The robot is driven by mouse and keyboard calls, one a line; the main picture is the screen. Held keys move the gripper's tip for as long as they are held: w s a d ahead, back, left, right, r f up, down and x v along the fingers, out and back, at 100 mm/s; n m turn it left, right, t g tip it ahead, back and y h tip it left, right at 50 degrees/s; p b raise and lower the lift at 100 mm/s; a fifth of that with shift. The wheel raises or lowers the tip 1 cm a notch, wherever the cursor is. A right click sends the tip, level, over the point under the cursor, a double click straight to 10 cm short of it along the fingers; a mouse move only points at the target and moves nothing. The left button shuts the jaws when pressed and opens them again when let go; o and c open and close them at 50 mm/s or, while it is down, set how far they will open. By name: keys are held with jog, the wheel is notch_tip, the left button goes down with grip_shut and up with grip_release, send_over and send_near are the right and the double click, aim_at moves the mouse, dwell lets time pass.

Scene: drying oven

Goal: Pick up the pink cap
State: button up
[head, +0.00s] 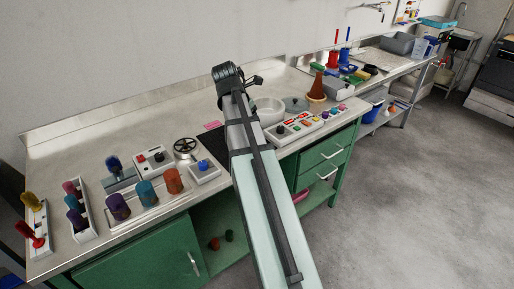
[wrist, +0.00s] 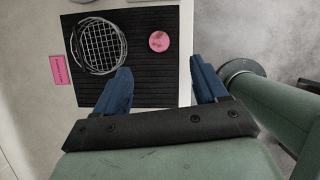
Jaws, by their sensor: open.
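A small round pink cap (wrist: 158,41) lies on a black ribbed mat (wrist: 150,84) in the wrist view. My gripper (wrist: 160,65) has its two blue fingers wide apart with nothing between them. In the picture, the cap is just beyond the fingertips, roughly in line with the gap and apart from both fingers. The height of the fingers above the mat is hard to judge. In the head view my arm hides the cap and the fingers; only part of the black mat (head: 211,137) shows left of the arm.
A round wire mesh (wrist: 99,45) lies on the mat left of the cap. A pink label (wrist: 57,69) is beside the mat. In the head view, a control box (head: 204,171) stands left of my arm and a white bowl (head: 269,107) right of it.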

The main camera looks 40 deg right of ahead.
jog(key=shift+a+x, duration=0.2)
jog(key=shift+x, duration=3.15)
jog(key=shift+a+x, duration=0.2)
jog(key=shift+x, duration=3.15)
jog(key=shift+w+f, duration=0.1)
jog(key=shift+f, duration=0.1)
jog(key=shift+c, duration=0.2)
jog(key=c, duration=1.1)
